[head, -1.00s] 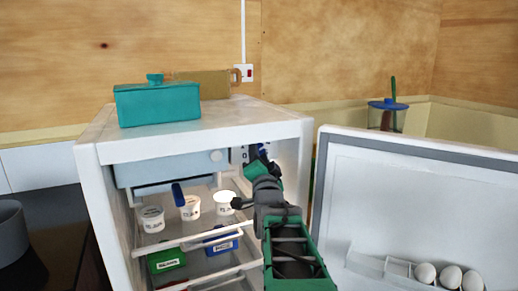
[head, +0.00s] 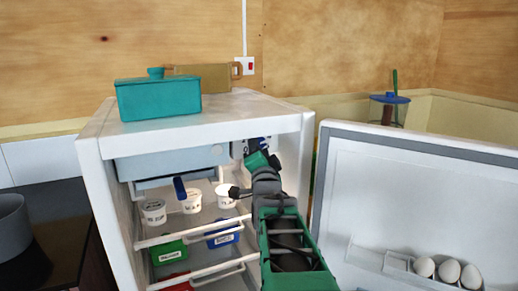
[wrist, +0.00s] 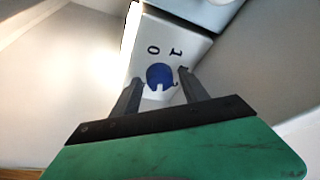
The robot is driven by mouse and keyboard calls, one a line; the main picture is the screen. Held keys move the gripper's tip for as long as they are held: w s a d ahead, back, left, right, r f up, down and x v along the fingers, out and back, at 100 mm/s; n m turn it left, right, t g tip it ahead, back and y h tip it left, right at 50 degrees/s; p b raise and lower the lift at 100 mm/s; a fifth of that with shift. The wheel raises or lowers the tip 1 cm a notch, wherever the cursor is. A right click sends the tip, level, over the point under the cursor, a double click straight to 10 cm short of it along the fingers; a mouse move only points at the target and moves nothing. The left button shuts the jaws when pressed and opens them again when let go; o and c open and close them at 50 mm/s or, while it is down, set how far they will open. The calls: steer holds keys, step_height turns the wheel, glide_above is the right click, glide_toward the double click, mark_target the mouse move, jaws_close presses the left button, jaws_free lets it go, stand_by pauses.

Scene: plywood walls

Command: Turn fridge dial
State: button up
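The fridge dial (wrist: 160,75) is a round blue knob on a white panel (wrist: 172,42) marked with 0, 1 and a partly covered further number. In the wrist view my gripper (wrist: 159,80) is open, with one dark finger on each side of the dial. I cannot tell whether either finger touches it. In the head view my gripper (head: 254,149) reaches into the upper right of the open fridge (head: 205,125), at the panel. There the gripper mostly hides the dial.
The fridge door (head: 420,200) stands open to the right, with several eggs (head: 449,271) in its rack. White tubs (head: 191,202) sit on the shelf left of my arm. A teal box (head: 158,98) stands on top. A dark pot (head: 12,228) is at far left.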

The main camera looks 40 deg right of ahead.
steer(key=shift+o, duration=0.4)
steer(key=v, duration=0.7)
steer(key=shift+s+a+b, duration=0.25)
steer(key=shift+s+b, duration=0.05)
steer(key=shift+f, duration=0.1)
